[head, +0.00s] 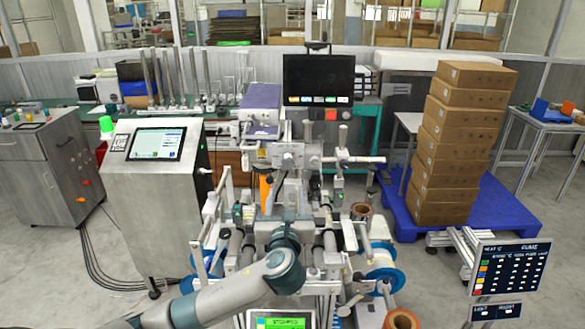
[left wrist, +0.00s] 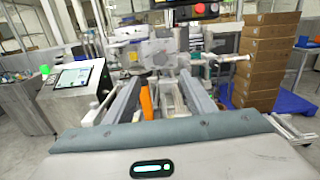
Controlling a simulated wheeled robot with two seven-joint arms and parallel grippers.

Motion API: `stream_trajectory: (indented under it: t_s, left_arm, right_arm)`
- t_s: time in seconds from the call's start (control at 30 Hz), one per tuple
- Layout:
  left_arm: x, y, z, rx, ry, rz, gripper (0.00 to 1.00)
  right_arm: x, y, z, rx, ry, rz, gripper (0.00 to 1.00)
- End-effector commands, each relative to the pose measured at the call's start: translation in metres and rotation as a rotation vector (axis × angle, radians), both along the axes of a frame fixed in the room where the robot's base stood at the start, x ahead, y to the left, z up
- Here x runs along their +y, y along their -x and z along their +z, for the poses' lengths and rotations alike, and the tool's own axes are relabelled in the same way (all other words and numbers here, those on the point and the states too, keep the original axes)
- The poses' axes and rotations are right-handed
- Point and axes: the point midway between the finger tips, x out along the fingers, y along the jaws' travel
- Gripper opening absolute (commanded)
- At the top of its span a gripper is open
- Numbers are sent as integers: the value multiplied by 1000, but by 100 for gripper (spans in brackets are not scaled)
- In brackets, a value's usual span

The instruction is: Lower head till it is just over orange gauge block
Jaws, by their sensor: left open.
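An orange gauge block (head: 265,190) stands upright on the machine, left of its middle, partly hidden by machine parts. It also shows in the left wrist view (left wrist: 146,100), just right of the left finger. The grey head (head: 288,157) of the machine is above and slightly right of the block. The gap between head and block is hard to judge. My left gripper (head: 283,208) comes in low over the front of the machine, fingers pointing toward the head. In the left wrist view the fingers (left wrist: 162,82) are apart with nothing gripped. My right gripper is not in view.
A control cabinet with a screen (head: 155,143) stands at left. A dark monitor (head: 318,80) rises behind the head. Blue reels (head: 383,282) sit at the machine's right. Stacked cartons (head: 455,140) stand on a blue pallet (head: 400,212). Open floor lies between cabinet and machine.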

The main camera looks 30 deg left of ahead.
Motion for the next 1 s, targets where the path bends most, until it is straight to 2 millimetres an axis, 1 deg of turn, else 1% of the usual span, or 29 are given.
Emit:
stream_trajectory:
  t_s: [0.13,0.27,0.47,0.57,0.77,1.0]
  left_arm:
    - [0,0,0,-1,1,-1,50]
    - [1,-3,1,-1,1,-1,50]
    - [10,-16,2,-1,-1,0,50]
    - [17,-27,3,-1,-1,1,50]
    - [35,-56,3,0,0,2,50]
    - [56,-91,3,0,1,1,50]
  right_arm:
    - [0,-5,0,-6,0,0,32]
    - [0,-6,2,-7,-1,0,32]
    - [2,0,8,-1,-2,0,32]
    - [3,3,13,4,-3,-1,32]
    - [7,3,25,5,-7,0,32]
    - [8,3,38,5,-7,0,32]
